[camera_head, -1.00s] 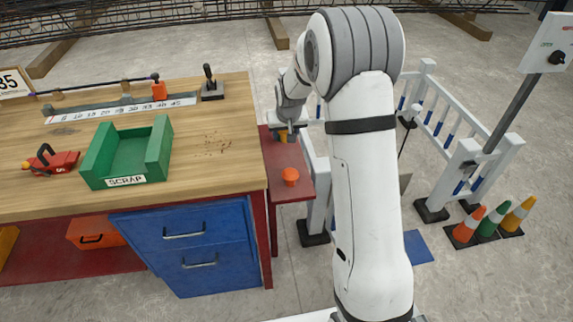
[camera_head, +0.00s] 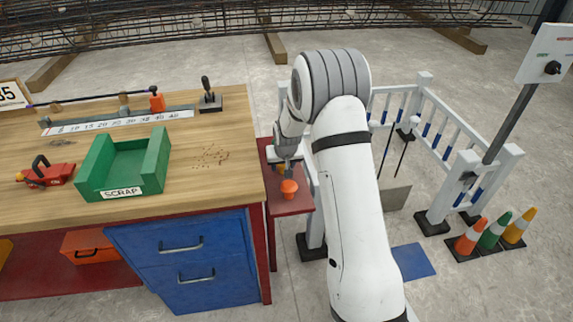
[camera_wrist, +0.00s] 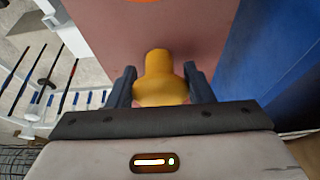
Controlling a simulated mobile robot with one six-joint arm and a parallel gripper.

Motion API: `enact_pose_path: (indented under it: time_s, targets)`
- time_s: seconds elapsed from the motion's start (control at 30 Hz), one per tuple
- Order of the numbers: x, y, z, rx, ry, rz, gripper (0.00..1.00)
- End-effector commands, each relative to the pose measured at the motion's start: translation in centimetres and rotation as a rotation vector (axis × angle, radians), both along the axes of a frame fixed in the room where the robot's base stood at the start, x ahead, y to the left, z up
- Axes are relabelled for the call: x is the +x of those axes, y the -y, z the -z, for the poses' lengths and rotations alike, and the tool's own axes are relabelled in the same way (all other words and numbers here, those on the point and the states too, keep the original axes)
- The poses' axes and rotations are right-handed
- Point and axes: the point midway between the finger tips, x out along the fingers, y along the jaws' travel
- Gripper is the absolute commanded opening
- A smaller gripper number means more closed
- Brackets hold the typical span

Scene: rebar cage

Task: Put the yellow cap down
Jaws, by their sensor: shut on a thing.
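The yellow cap (camera_wrist: 160,82) is between the two fingers of my gripper (camera_wrist: 160,88) in the wrist view, with its narrower end pointing away from the palm. My gripper is shut on it over a dark red side shelf (camera_wrist: 110,25). In the head view my gripper (camera_head: 287,158) is above the same shelf (camera_head: 292,205), and only a little of the yellow cap (camera_head: 280,168) shows behind the orange cap. I cannot tell whether the yellow cap touches the shelf. The orange cap (camera_head: 289,188) stands on the shelf close in front of my gripper.
The wooden bench (camera_head: 215,180) is left of the shelf, with a green SCRAP bin (camera_head: 125,175) on it. Blue drawers (camera_head: 185,260) are below. A white barrier (camera_head: 440,125) and several cones (camera_head: 490,235) stand to the right. The shelf's front right part looks bare.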

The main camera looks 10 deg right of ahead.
Motion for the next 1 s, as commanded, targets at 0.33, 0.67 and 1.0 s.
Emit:
enact_pose_path:
  time_s: [0.33, 0.67, 1.0]
  targets:
    - [0.0, -0.1, 0.2, 0.0, 0.0, -0.001, 0.57]
    - [0.0, -0.1, 0.2, 0.001, 0.0, -0.001, 0.69]
    - [-1.3, -0.1, -3.5, 0.0, 0.004, -0.002, 0.69]
